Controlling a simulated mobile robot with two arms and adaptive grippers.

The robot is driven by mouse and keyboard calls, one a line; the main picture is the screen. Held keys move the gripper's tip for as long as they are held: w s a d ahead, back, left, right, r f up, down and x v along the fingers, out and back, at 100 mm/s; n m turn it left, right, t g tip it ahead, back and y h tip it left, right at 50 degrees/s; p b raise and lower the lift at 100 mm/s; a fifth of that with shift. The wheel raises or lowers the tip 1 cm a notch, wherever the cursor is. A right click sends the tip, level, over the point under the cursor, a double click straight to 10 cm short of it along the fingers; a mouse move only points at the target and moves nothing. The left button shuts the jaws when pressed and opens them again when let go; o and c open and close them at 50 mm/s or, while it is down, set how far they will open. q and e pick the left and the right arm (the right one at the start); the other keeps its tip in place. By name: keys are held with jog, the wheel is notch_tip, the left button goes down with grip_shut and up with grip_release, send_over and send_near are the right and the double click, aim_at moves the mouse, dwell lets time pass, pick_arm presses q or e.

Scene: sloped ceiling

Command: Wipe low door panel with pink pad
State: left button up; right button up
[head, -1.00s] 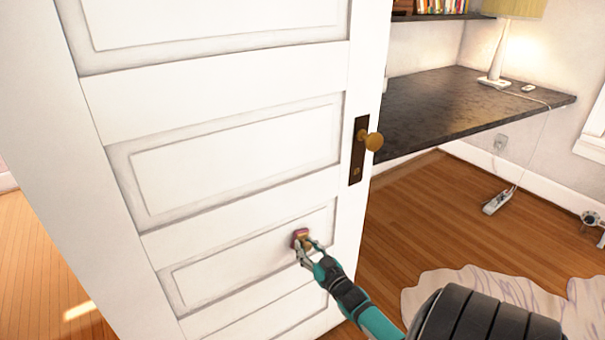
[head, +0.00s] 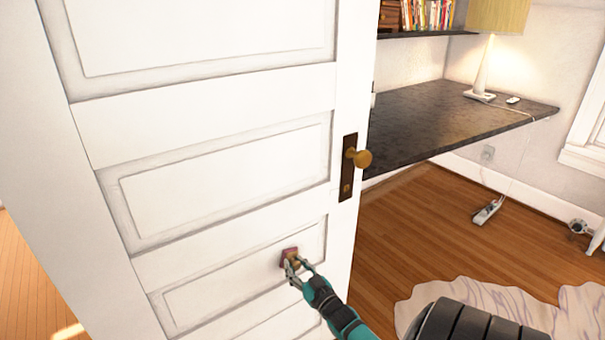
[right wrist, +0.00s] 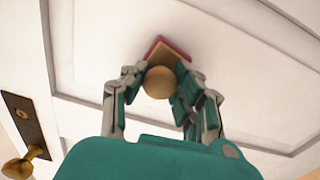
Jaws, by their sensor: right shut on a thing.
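The white panelled door (head: 205,108) fills the left and middle of the head view. Its low panel (head: 225,278) is a recessed rectangle below the brass knob. My right gripper (head: 292,264) is shut on the pink pad (head: 288,254), by a round tan knob (right wrist: 160,82) on the pad's back. The pad lies against the low panel near its right end, seemingly touching it. In the right wrist view the pad's pink edge (right wrist: 168,45) shows beyond the fingers, flat toward the door. My left gripper is not in view.
The brass door knob (head: 362,159) on its dark plate sticks out above and right of my right gripper. A dark desk (head: 440,120) with a lamp (head: 483,70) stands behind the door. A pale rug (head: 470,295) lies on the wooden floor.

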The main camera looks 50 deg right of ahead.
jog(key=shift+w+a+p, duration=0.25)
jog(key=shift+a, duration=0.6)
jog(key=shift+w+a+p, duration=0.25)
jog(key=shift+a+p, duration=0.05)
jog(key=shift+a, duration=0.55)
jog(key=shift+w+a+p, duration=0.25)
jog(key=shift+a, duration=0.6)
jog(key=shift+w+a+r+p, duration=0.1)
jog(key=shift+w+a+p, duration=0.2)
jog(key=shift+a, duration=0.8)
jog(key=shift+w+a+p, duration=0.2)
jog(key=shift+w+a, duration=0.1)
jog(key=shift+a, duration=0.75)
jog(key=shift+w+a+p, duration=0.1)
jog(key=shift+w+a, duration=0.15)
jog(key=shift+a, duration=0.65)
jog(key=shift+w+a+p, duration=0.1)
jog(key=shift+w+a, duration=0.1)
jog(key=shift+a, duration=0.65)
jog(key=shift+w+a+p, duration=0.1)
jog(key=shift+w+a, duration=0.15)
jog(key=shift+a, duration=0.65)
jog(key=shift+w+a, duration=0.3)
jog(key=shift+a, duration=0.65)
jog(key=shift+w+a, duration=0.25)
jog(key=shift+a, duration=0.65)
jog(key=p+v, duration=0.2)
jog(key=v, duration=0.4)
jog(key=shift+p, duration=0.3)
jog(key=shift+s, duration=0.15)
